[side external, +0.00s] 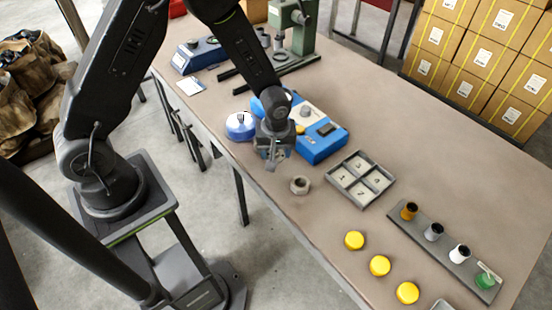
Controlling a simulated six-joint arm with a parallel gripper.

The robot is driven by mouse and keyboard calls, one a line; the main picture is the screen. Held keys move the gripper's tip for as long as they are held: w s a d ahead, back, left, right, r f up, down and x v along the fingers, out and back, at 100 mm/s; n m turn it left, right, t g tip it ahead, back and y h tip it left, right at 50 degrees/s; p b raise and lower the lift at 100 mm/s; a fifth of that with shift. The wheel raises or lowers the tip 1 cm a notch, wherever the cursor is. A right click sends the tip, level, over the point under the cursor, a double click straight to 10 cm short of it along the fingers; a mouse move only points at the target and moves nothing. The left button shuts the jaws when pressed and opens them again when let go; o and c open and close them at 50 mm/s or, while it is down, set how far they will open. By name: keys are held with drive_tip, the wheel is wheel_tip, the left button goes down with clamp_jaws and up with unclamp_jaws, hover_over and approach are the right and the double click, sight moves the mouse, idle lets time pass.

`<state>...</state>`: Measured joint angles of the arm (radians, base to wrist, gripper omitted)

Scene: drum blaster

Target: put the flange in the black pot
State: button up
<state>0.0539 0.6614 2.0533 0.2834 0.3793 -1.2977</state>
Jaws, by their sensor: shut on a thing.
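My gripper (271,157) points down near the table's front edge, beside the blue box. It is shut on a small grey part, mostly hidden by the fingers; I cannot tell for sure whether this is the flange. A grey ring-like metal piece (300,186) with a hole lies on the table just right of and below my gripper, apart from it; it could also be the flange. A dark pot with an orange top (409,211), likely the black pot, stands at the upper left end of a grey rack at right.
The rack (448,243) also holds grey, white and green pots. A numbered tray (347,178) and several yellow discs (380,265) lie between. The blue box (325,147) and a blue-and-white round container (240,126) stand close to my gripper.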

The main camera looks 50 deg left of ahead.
drive_tip(key=shift+d+f, duration=0.1)
drive_tip(key=shift+f, duration=1.75)
drive_tip(key=shift+f, duration=0.2)
drive_tip(key=o, duration=1)
wheel_tip(320, 180, up, 14)
drive_tip(key=s+d, duration=0.1)
wheel_tip(320, 180, up, 12)
drive_tip(key=m+t, duration=0.2)
drive_tip(key=m, duration=0.2)
hover_over(276, 156)
drive_tip(key=s, duration=0.6)
drive_tip(key=s+r+m+t, duration=0.1)
drive_tip(key=s+r+m, duration=0.1)
drive_tip(key=s, duration=0.1)
drive_tip(key=s+r+m+t, duration=0.1)
drive_tip(key=s+r+m, duration=0.1)
drive_tip(key=s+r, duration=0.1)
drive_tip(key=s+a+r+m+h, duration=0.1)
drive_tip(key=s+r+m, duration=0.1)
drive_tip(key=s+m, duration=0.1)
drive_tip(key=shift+s+r+t, duration=0.2)
drive_tip(key=shift+s+t, duration=0.2)
drive_tip(key=shift+s, duration=0.35)
